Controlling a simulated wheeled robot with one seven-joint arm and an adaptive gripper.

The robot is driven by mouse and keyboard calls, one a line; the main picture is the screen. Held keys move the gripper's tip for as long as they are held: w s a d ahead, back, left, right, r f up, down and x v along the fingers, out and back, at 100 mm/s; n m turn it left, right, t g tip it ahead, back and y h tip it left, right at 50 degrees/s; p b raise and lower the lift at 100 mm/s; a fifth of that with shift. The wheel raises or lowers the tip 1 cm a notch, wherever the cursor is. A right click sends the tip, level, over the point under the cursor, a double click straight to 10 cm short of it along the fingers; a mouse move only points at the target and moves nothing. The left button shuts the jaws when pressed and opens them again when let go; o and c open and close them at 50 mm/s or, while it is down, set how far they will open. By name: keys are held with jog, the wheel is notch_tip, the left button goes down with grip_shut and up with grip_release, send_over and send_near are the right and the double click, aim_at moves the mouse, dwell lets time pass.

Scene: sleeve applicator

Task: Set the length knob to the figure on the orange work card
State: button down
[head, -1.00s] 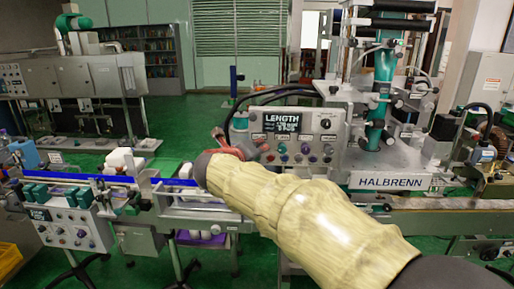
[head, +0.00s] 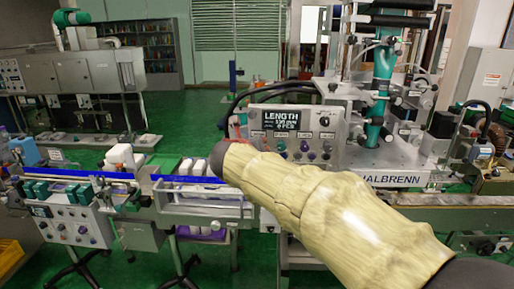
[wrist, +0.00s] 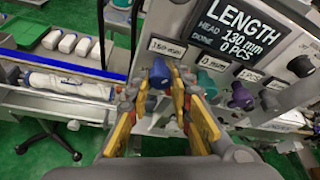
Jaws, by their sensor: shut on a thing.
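The blue length knob (wrist: 160,76) sits on the grey panel in the wrist view, under a small label (wrist: 167,47) that seems to read 150 mm. My gripper (wrist: 168,88) has its yellow-padded fingers closed around this knob, one on each side. The display (wrist: 236,30) reads LENGTH, head 130 mm, done 0 pcs; it also shows in the head view (head: 282,119). In the head view my gripper (head: 238,134) is mostly hidden behind my wrist at the panel's left side. I cannot make out an orange work card in either view.
A teal knob (wrist: 206,84) and a purple knob (wrist: 241,97) stand close to the right of my fingers. A black knob (wrist: 301,66) is farther right. A conveyor with white bottles (head: 198,168) runs at the left. Green floor is open behind it.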

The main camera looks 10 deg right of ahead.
jog(key=shift+f, duration=0.15)
jog(key=c, duration=1.6)
grip_release()
jog(key=v, duration=1.2)
jog(key=shift+a, duration=0.1)
